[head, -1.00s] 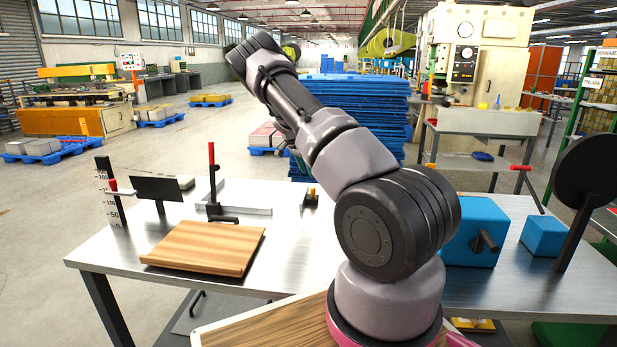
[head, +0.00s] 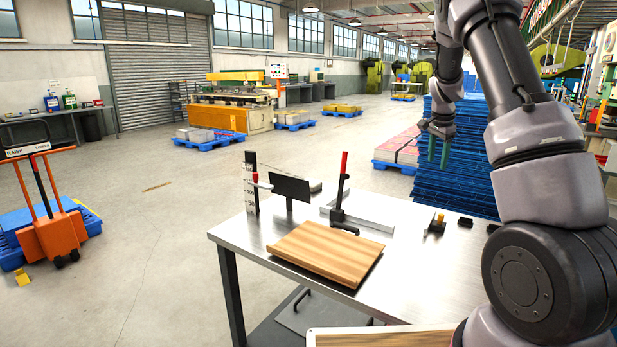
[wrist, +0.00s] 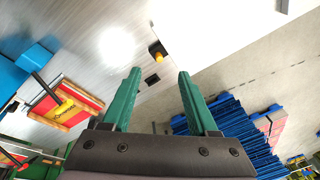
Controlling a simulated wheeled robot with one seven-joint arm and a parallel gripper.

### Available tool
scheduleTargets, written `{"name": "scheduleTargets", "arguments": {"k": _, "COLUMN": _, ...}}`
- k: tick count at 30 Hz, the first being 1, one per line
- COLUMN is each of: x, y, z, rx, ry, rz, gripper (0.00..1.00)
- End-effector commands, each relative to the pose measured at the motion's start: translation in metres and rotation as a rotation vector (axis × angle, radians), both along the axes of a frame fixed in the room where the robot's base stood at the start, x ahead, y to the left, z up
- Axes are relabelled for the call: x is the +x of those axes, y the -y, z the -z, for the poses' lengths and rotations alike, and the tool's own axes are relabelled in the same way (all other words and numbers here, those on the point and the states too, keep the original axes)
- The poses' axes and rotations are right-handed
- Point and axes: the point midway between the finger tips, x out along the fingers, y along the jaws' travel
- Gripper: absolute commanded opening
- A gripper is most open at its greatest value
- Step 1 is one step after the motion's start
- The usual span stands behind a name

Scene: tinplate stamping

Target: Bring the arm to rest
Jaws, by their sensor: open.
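My gripper (head: 438,164) hangs fingers-down at the upper right of the head view, in front of the blue stack in the picture. Its two green fingers are apart, with nothing between them in the wrist view (wrist: 160,74). My arm is raised and bent, its upper part filling the right side of the head view. The gripper is above the level of the steel table (head: 240,232) and touches nothing that I can see.
A wooden board (head: 325,255), a red-handled clamp (head: 340,190) and a dark plate on a stand (head: 291,188) are on the table. A blue stack (head: 455,185) stands behind. An orange cart (head: 52,236) is at left. Open floor (head: 150,215) lies between cart and table.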

Motion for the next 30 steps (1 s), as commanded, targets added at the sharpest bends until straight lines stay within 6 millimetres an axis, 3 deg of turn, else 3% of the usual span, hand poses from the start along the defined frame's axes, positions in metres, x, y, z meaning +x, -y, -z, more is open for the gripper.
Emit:
{"name": "scheduleTargets", "arguments": {"k": 1, "x": -0.014, "y": -0.009, "z": -0.023, "rx": 0.028, "ry": 0.024, "rz": -0.027, "gripper": 0.59}}
{"name": "scheduleTargets", "arguments": {"k": 6, "x": -0.063, "y": -0.042, "z": -0.084, "rx": 0.096, "ry": 0.091, "rz": -0.152, "gripper": 0.59}}
{"name": "scheduleTargets", "arguments": {"k": 15, "x": -0.171, "y": -0.101, "z": -0.167, "rx": 0.13, "ry": 0.22, "rz": -0.413, "gripper": 0.59}}
{"name": "scheduleTargets", "arguments": {"k": 22, "x": -0.265, "y": -0.14, "z": -0.199, "rx": 0.075, "ry": 0.317, "rz": -0.625, "gripper": 0.59}}
{"name": "scheduleTargets", "arguments": {"k": 27, "x": -0.327, "y": -0.162, "z": -0.201, "rx": -0.002, "ry": 0.372, "rz": -0.764, "gripper": 0.59}}
{"name": "scheduleTargets", "arguments": {"k": 30, "x": -0.353, "y": -0.17, "z": -0.198, "rx": -0.044, "ry": 0.39, "rz": -0.822, "gripper": 0.59}}
